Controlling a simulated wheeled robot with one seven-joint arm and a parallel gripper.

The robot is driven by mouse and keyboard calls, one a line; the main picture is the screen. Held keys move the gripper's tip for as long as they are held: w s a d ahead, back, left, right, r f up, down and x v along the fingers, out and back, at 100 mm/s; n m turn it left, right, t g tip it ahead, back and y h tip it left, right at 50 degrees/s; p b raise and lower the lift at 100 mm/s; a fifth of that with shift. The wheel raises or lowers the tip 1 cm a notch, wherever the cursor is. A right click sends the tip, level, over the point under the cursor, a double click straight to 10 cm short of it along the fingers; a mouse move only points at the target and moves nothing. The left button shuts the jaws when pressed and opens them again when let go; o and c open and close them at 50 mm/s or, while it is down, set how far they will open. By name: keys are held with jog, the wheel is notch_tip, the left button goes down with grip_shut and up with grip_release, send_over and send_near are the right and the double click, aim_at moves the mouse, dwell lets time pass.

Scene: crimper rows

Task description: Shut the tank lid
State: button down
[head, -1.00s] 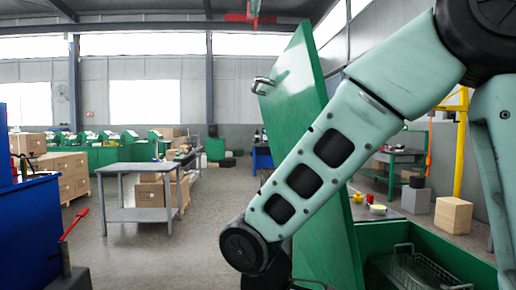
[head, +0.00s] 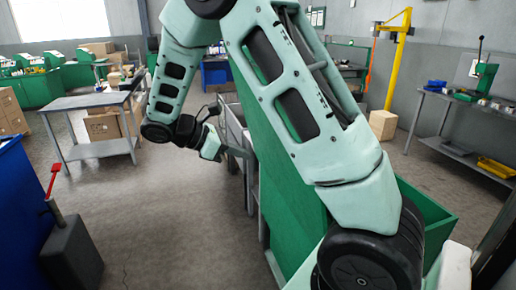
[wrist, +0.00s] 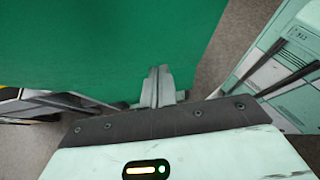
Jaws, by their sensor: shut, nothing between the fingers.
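The tank lid (head: 285,195) is a large green panel standing raised and steeply tilted in the head view, partly hidden behind my arm. Part of the green tank (head: 432,214) shows to its right. My gripper (head: 245,153) is at the left side of the lid, low down, with its fingers together and empty. In the wrist view the lid (wrist: 100,45) fills the upper left, and my shut fingers (wrist: 158,86) are close to its lower edge. I cannot tell whether they touch it. The lid's handle is not visible now.
A grey table (head: 95,125) and cardboard boxes (head: 108,122) stand at the left. A blue cabinet (head: 18,205) and a dark block with a red lever (head: 70,250) are at the left front. A grey bench (head: 465,135) stands at the right. Floor is open between table and lid.

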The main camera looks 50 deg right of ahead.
jog(key=p, duration=0.3)
send_near(294, 163)
notch_tip(294, 163, down, 4)
jog(key=s+d, duration=0.1)
jog(key=s+d+r+p, duration=0.1)
jog(key=d, duration=0.1)
jog(key=shift+s+d+p, duration=0.15)
jog(key=shift+d+p, duration=0.1)
jog(key=shift+p, duration=0.05)
jog(key=shift+s+d, duration=0.2)
jog(key=shift+d, duration=0.15)
jog(key=shift+d, duration=0.1)
